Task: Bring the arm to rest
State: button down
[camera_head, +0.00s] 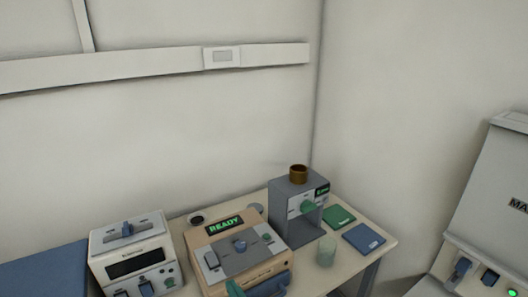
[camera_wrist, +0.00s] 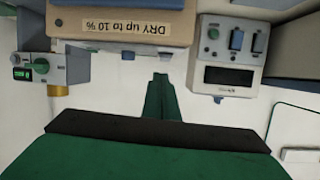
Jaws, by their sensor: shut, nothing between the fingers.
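My gripper (camera_wrist: 161,78) shows in the wrist view, with green fingers closed together and nothing between them. They reach from a dark band and a green body at the bottom of the picture. The fingertips appear just below the tan device (camera_wrist: 150,30) labelled "DRY up to 10 %", which looks upside down there; I cannot tell the gap. In the head view, green and blue parts (camera_head: 268,288) show at the bottom edge in front of the tan device (camera_head: 215,243); I cannot tell clearly whether they are my arm.
On the table (camera_head: 378,237) stand a white device (camera_head: 135,248) at left and a grey machine (camera_head: 283,215) with a brown cup (camera_head: 298,174) on top. A pale green beaker (camera_head: 326,251), a green pad (camera_head: 339,216) and a blue pad (camera_head: 364,238) lie right. A large grey unit (camera_head: 490,205) stands far right.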

jog(key=s+d+f+m+t+h, duration=0.1)
jog(key=s+d+f+m+h, duration=0.15)
jog(key=s+f, duration=0.45)
jog(key=s+d+f+m+h, duration=0.2)
jog(key=s+d+f, duration=0.2)
jog(key=s+f, duration=0.25)
jog(key=s+d+t+h, duration=0.1)
jog(key=s+d+h, duration=0.1)
jog(key=s, duration=1.8)
jog(key=shift+s+f+t, duration=0.25)
jog(key=shift+f+t, duration=0.05)
jog(key=shift+f, duration=0.05)
